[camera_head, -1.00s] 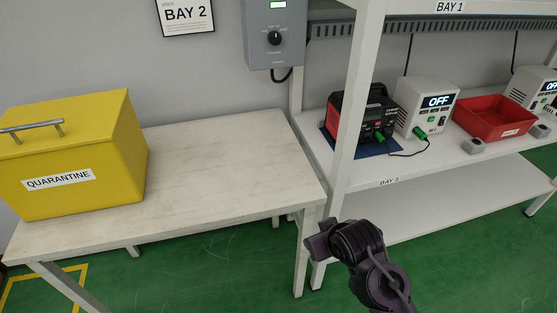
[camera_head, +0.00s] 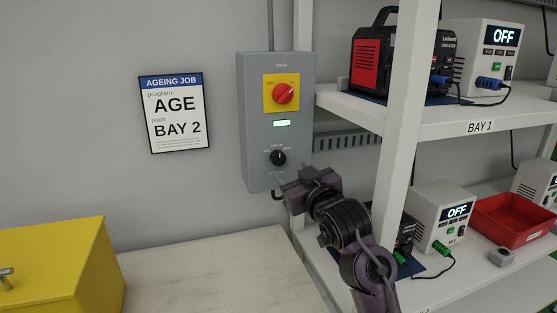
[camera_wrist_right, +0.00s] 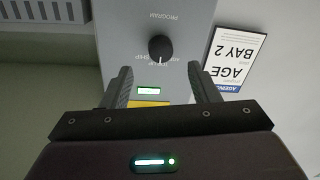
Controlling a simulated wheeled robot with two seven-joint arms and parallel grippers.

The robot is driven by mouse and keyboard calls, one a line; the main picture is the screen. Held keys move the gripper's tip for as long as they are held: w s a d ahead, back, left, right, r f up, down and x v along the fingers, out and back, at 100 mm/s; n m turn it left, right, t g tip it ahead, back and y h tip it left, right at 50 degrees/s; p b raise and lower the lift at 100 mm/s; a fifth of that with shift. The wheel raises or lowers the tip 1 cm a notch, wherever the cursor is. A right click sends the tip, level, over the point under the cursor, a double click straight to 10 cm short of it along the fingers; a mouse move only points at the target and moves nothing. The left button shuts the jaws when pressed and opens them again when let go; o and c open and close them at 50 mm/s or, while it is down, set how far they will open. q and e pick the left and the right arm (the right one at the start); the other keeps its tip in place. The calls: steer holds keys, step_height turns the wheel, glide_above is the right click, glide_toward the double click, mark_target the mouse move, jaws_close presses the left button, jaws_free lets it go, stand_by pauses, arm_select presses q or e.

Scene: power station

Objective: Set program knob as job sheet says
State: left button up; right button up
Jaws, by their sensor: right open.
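The job sheet (camera_head: 173,112) hangs on the wall and reads AGEING JOB, program AGE, place BAY 2. It shows upside down in the wrist view (camera_wrist_right: 236,62). The black program knob (camera_head: 278,157) is low on the grey control box (camera_head: 250,100), under a small lit green display (camera_head: 282,123). In the wrist view the knob (camera_wrist_right: 161,48) has a white mark toward the display, at the middle label. My right gripper (camera_head: 283,187) is open and empty just below and in front of the knob, apart from it. My left gripper is out of view.
A red rotary switch (camera_head: 283,94) on a yellow plate is above the display. A white shelf post (camera_head: 402,110) stands right of my arm, with chargers and power units on the shelves. A yellow box (camera_head: 60,265) sits on the pale bench (camera_head: 205,275), whose visible top is otherwise clear.

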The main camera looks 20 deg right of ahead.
mark_target(280, 161)
steer(key=w, duration=0.5)
steer(key=shift+w+a, duration=0.2)
steer(key=shift+a, duration=0.1)
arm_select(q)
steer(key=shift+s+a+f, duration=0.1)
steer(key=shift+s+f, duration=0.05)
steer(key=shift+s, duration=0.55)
arm_select(e)
steer(key=shift+w+f, duration=0.1)
steer(key=shift+w, duration=0.45)
steer(key=shift+p, duration=0.3)
steer(key=c, duration=1)
